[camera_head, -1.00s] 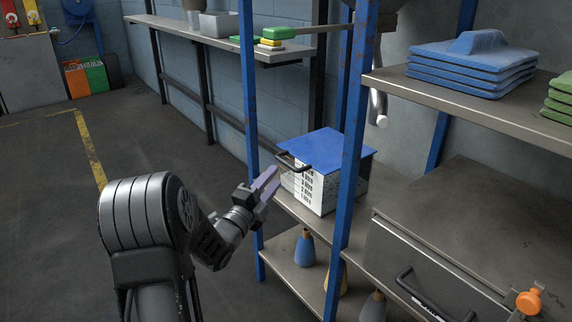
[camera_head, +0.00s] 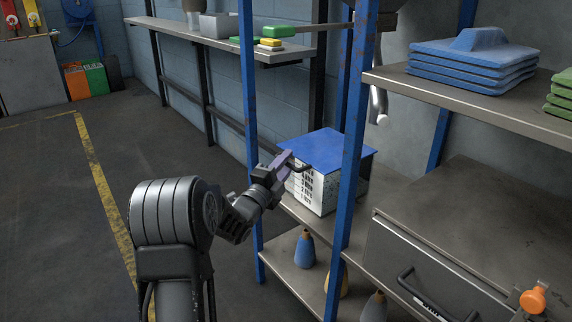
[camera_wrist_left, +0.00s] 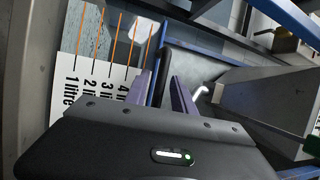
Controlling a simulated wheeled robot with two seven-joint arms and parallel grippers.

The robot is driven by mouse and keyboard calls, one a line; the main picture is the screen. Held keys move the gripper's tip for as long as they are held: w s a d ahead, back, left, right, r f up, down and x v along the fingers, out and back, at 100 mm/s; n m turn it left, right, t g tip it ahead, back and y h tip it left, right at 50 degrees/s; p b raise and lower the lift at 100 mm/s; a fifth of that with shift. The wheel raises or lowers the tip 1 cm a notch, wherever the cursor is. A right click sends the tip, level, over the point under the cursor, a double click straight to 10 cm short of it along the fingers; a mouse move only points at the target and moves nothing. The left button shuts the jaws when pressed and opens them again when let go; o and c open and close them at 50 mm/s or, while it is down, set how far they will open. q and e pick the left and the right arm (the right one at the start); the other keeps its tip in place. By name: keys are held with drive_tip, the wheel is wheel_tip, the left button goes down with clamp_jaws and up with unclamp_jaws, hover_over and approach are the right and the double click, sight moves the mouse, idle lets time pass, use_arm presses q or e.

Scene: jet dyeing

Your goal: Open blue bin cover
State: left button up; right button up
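The bin is a white box (camera_head: 312,190) with printed litre marks, standing on a shelf of the blue rack. Its flat blue cover (camera_head: 327,150) lies level on top, closed. A black handle (camera_head: 303,167) sticks out from the cover's near left edge. My left gripper (camera_head: 287,163) has its purple fingers at this handle; whether they touch it is unclear. In the left wrist view the fingers (camera_wrist_left: 165,82) stand apart with a gap between them, and the bin's marked white face (camera_wrist_left: 88,62) is at the left. My right gripper is not in view.
Bottles, including a blue one (camera_head: 304,250), stand on the shelf below. Stacked blue lids (camera_head: 470,65) lie on the upper right shelf.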

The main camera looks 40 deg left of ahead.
use_arm(q)
clamp_jaws()
idle(1.2)
